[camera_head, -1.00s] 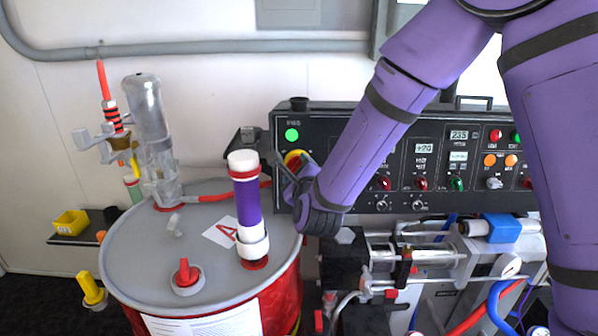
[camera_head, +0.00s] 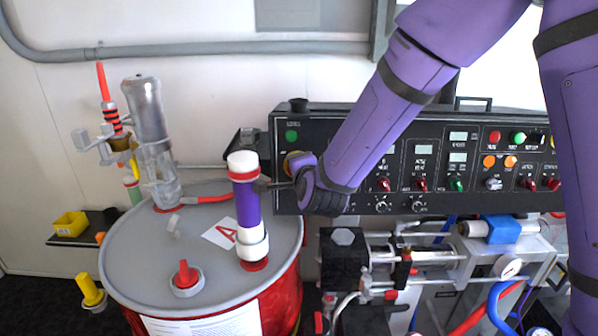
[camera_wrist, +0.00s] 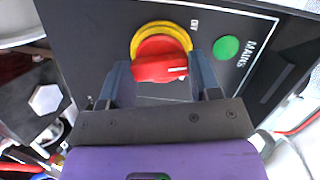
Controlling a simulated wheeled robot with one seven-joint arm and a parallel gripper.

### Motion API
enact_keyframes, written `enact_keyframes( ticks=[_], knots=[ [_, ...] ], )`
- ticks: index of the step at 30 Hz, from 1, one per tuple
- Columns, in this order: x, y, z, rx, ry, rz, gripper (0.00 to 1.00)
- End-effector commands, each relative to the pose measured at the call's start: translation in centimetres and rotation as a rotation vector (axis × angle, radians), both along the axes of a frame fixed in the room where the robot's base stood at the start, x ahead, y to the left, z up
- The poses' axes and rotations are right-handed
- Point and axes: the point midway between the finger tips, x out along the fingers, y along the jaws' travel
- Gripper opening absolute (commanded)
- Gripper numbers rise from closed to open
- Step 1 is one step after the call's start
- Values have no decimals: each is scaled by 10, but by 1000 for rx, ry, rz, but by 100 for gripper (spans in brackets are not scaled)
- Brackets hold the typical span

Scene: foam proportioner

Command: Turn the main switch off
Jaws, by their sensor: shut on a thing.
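The main switch is a red knob (camera_wrist: 157,47) on a round yellow plate (camera_wrist: 139,40), set in the black control panel (camera_head: 280,120). My gripper (camera_wrist: 161,74) is shut on the knob, one finger on each side of its handle. The white mark on the handle points right in the wrist view. In the head view my gripper hides most of the switch, and only a yellow edge shows.
A red drum (camera_head: 283,290) with a grey lid stands left of the panel. A purple-banded tube (camera_head: 248,205) rises from the lid close to my gripper. Pump hardware (camera_head: 430,257) sits below the panel. The panel displays (camera_head: 458,157) are blank.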

Motion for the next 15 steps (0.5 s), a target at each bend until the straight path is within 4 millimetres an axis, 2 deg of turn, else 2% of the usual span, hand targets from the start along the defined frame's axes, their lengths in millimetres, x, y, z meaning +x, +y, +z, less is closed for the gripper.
enact_keyframes(
  ticks=[15],
  knots=[
    [-1,2,1,-397,16,76,34]
  ],
)
